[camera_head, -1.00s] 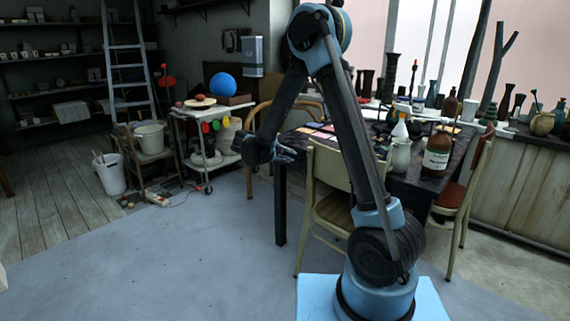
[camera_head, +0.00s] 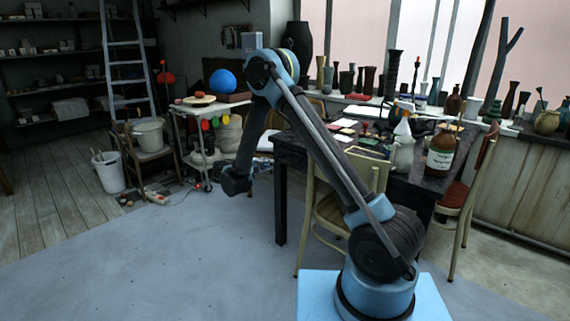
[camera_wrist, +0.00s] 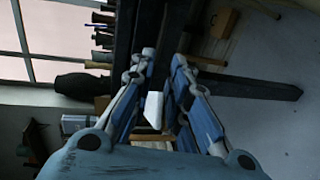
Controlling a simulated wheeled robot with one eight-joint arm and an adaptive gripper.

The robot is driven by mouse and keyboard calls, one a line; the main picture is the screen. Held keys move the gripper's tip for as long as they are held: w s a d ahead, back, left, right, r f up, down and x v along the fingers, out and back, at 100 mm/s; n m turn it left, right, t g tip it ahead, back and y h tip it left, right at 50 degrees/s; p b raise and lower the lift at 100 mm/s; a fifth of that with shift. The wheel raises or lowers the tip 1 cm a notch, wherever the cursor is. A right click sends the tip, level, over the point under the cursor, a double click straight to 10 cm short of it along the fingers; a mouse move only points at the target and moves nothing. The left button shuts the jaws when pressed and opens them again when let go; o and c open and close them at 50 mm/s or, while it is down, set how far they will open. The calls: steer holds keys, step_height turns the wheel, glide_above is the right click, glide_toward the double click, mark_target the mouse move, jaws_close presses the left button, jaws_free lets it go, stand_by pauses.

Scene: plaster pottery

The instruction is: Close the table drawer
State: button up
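The dark table (camera_head: 425,188) stands right of centre in the head view, with chairs and my arm partly in front of it. In the wrist view, which looks turned on its side, its dark edge (camera_wrist: 124,38) runs past my fingertips. I cannot clearly pick out the drawer or how far it is out. My gripper (camera_head: 262,164) is left of the table's near left leg (camera_head: 281,205) in the head view. In the wrist view my gripper (camera_wrist: 165,62) has its two blue fingers apart, with a gap between the tips. I see nothing clearly held.
A wooden chair (camera_head: 327,212) is pushed against the table's near side, and a red-seated chair (camera_head: 462,190) stands at its right. Bottles and papers cover the tabletop. A white trolley (camera_head: 178,108) stands behind my gripper. The grey floor (camera_head: 160,255) at left front is clear.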

mark_target(284, 160)
steer(key=x, duration=1.3)
steer(key=shift+w, duration=0.1)
jaws_close()
